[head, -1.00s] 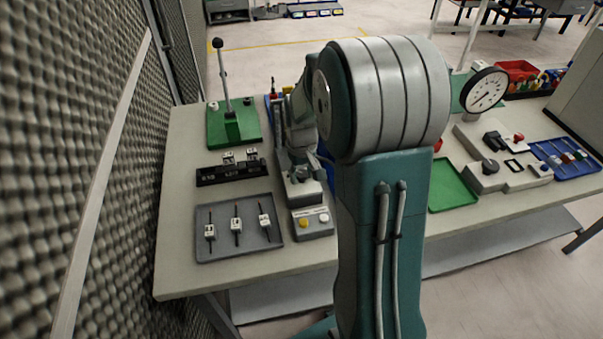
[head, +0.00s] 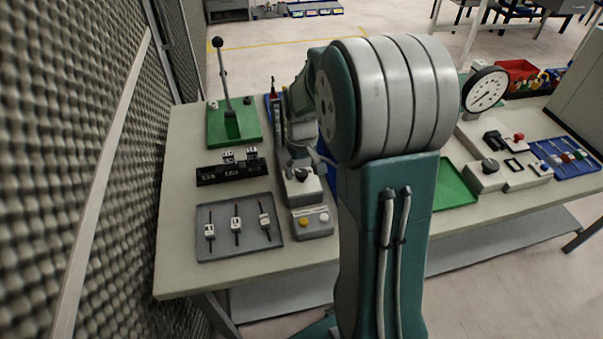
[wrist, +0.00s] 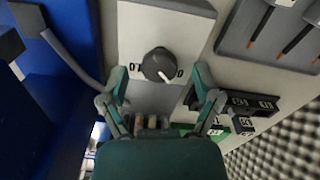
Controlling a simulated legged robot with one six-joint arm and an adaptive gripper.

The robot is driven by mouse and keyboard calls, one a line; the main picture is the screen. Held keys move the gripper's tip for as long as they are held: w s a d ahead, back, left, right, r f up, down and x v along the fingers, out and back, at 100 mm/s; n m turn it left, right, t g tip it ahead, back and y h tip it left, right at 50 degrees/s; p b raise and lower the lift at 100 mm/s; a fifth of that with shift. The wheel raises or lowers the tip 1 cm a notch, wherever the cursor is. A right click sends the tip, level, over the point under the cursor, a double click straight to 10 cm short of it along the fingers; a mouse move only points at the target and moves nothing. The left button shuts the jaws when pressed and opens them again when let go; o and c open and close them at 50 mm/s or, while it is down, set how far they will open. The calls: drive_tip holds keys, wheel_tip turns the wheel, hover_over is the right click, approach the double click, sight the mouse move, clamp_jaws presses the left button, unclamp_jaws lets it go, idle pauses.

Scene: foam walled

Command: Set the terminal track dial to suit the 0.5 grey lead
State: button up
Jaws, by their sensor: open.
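The terminal track dial (wrist: 158,65) is a dark round knob on a light housing (wrist: 190,25), with a white pointer aimed to the lower right in the wrist view. Printed marks stand left and right of the knob; the right one is partly covered. My gripper (wrist: 162,82) is open, its green fingers on either side of the knob, with no clear contact. In the head view my gripper (head: 301,168) is over the same grey unit (head: 304,192). The grey tray (head: 208,252) holds three leads with white tags; which is the 0.5 grey one is too small to tell.
A black marked block (head: 232,175) with small terminals lies behind the tray. A box with yellow and white buttons (head: 312,222) stands in front of the dial unit. A lever on a green plate (head: 230,125) stands at back left. Foam wall borders the left.

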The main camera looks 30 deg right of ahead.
sight(301, 172)
wheel_tip(301, 172, up, 10)
idle(0.3)
idle(0.3)
drive_tip(key=s+a+r+t, duration=0.2)
drive_tip(key=s+a, duration=0.4)
drive_tip(key=s, duration=0.3)
drive_tip(key=s+a+r+t, duration=0.3)
drive_tip(key=s+a, duration=0.3)
drive_tip(key=s, duration=0.3)
drive_tip(key=shift+s+a+r+t, duration=0.3)
drive_tip(key=shift+s+a, duration=0.05)
drive_tip(key=shift+s, duration=0.05)
idle(0.9)
